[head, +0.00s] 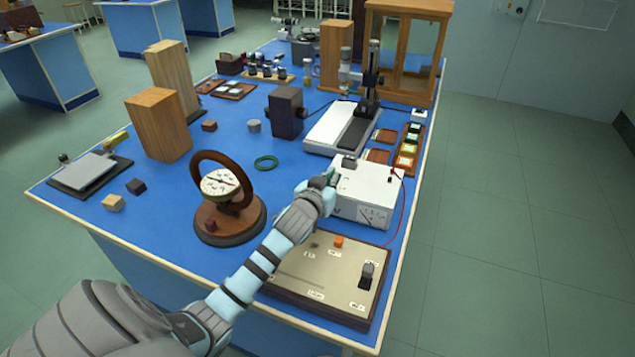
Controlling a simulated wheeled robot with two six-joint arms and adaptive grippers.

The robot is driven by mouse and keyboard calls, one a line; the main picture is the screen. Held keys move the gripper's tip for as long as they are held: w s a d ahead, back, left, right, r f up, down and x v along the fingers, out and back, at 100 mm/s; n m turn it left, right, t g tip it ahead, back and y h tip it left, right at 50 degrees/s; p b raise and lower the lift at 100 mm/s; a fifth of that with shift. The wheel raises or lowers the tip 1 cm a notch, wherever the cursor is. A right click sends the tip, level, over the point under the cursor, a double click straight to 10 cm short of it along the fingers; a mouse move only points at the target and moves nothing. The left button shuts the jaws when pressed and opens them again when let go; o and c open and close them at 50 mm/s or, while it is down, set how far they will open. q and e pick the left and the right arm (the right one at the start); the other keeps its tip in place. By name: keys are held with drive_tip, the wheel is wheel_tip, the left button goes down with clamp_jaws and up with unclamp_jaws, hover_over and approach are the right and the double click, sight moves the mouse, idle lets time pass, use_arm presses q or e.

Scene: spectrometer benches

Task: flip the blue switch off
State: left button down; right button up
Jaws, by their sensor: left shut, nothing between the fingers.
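My left gripper (328,181) is shut and empty. It reaches in from the lower left over the bench, and its tip is at the left side of the white meter box (374,188). I cannot tell whether it touches the box. A beige switch panel (325,270) on a brown base lies at the front right of the bench. It carries an orange switch (338,241) and a dark lever (367,274). My left arm covers the panel's left part. I cannot make out a blue switch; it may be hidden. My right gripper is not in view.
A round dial on a brown stand (227,222) is left of my arm. A green ring (266,162) and wooden blocks (158,124) lie farther back. A red wire (401,210) runs beside the box.

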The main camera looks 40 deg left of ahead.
use_arm(q)
drive_tip(key=shift+d, duration=0.2)
drive_tip(key=shift+w+r+p, duration=0.1)
drive_tip(key=shift+r+p, duration=0.15)
drive_tip(key=shift+p, duration=0.2)
drive_tip(key=r+p, duration=0.4)
drive_tip(key=p, duration=0.1)
drive_tip(key=shift+s+d+r, duration=0.1)
drive_tip(key=shift+s+r, duration=0.15)
drive_tip(key=s+d, duration=0.2)
drive_tip(key=s, duration=0.8)
drive_tip(key=shift+d, duration=0.25)
drive_tip(key=shift+w, duration=0.1)
